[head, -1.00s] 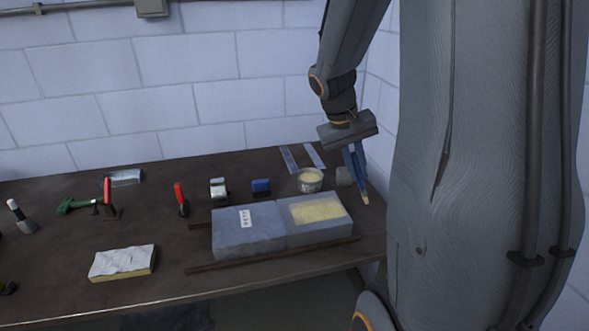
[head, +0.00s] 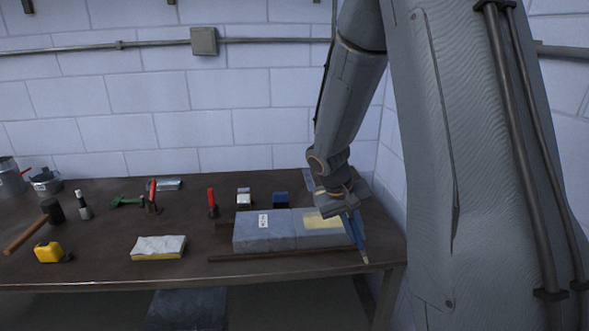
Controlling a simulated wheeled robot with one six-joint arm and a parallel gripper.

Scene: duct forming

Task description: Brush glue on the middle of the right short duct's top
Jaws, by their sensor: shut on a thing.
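Two short grey-blue ducts lie end to end on the bench. The left duct (head: 262,236) has a white label on its top. The right duct (head: 318,241) has a pale yellow patch (head: 318,218) on its top, partly hidden by my gripper. My gripper (head: 353,222) is shut on a blue brush (head: 357,238). The brush is tilted with its pale tip down, in front of the right duct's right end in the picture. I cannot tell whether the tip touches anything. The glue pot does not show now; my arm covers that area.
Dark strips (head: 275,256) lie along the ducts on the dark bench (head: 110,235). The blue clamp-like item (head: 281,200) is behind the ducts. A wall is at right.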

